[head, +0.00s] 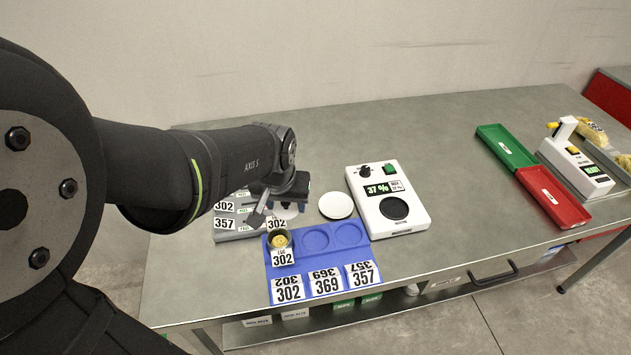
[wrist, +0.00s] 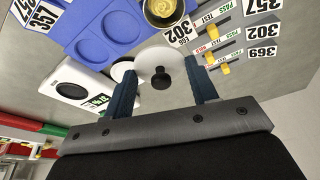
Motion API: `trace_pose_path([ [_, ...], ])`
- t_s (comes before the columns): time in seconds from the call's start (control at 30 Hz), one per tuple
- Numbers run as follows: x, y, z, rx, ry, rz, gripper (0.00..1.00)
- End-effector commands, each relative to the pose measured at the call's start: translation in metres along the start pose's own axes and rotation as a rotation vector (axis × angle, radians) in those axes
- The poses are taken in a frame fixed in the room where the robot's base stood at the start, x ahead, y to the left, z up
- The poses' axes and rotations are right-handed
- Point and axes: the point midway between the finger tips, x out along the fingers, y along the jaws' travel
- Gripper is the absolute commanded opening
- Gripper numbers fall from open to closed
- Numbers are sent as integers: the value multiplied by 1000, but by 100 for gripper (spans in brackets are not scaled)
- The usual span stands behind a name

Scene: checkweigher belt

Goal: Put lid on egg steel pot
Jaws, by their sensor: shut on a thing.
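The steel pot (head: 279,239) stands open in the left recess of the blue tray, with yellow contents showing and a 302 label on its front. In the wrist view the pot (wrist: 165,9) is at the top edge, partly cut off. My gripper (wrist: 162,84) is shut on the lid (wrist: 160,58), a pale disc with a black knob, its fingers at either side of the rim. In the head view the lid (head: 287,212) shows just behind the pot, partly hidden by my gripper (head: 283,197). The lid is apart from the pot.
The blue tray (head: 315,262) has two other empty recesses and labels 302, 369, 357. A white disc (head: 336,205) and a white meter (head: 390,190) reading 37 % stand right. Green (head: 507,147) and red (head: 553,197) trays lie far right.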

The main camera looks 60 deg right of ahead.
Motion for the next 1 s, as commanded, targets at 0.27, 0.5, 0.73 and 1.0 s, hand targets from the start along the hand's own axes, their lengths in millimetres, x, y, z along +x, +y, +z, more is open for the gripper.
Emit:
trace_pose_path([
  [0.27,-3,-18,26,-71,0,-19,32],
  [0.5,14,-18,31,-71,-2,-19,32],
  [0.73,36,-18,37,-71,-1,-18,32],
  [1.0,53,-18,41,-71,0,-19,32],
])
